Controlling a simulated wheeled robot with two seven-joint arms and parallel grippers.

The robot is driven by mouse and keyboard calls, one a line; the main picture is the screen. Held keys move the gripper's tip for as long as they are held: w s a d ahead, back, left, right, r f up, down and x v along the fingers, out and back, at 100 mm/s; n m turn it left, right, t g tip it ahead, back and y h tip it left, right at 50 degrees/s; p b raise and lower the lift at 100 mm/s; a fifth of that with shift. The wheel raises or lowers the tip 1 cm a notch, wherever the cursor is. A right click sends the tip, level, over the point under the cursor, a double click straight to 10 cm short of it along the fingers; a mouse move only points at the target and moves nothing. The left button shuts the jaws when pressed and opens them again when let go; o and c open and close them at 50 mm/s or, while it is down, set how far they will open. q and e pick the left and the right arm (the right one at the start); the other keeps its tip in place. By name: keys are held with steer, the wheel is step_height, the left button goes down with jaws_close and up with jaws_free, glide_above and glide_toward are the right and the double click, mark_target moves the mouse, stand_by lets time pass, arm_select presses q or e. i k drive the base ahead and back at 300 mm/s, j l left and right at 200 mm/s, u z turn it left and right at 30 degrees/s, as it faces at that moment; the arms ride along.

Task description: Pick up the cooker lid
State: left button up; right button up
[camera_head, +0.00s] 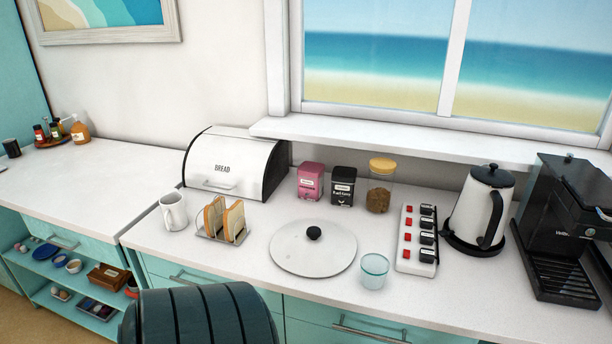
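The cooker lid (290,256) lies flat on the white counter, near the middle of the head view. It is a round, light disc with a black knob (314,233) standing up at its centre. Nothing covers it. Neither of my grippers shows in this view, so I cannot see whether they are open or shut.
A glass (374,271) stands close to the lid's right edge. A toast rack (226,221) with toast is left of it, beside a white mug (173,210). Tins and a jar (378,195) stand behind. A power strip (417,240) and kettle (479,211) are right.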

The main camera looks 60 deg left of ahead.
mark_target(316, 247)
steer(key=u, duration=2)
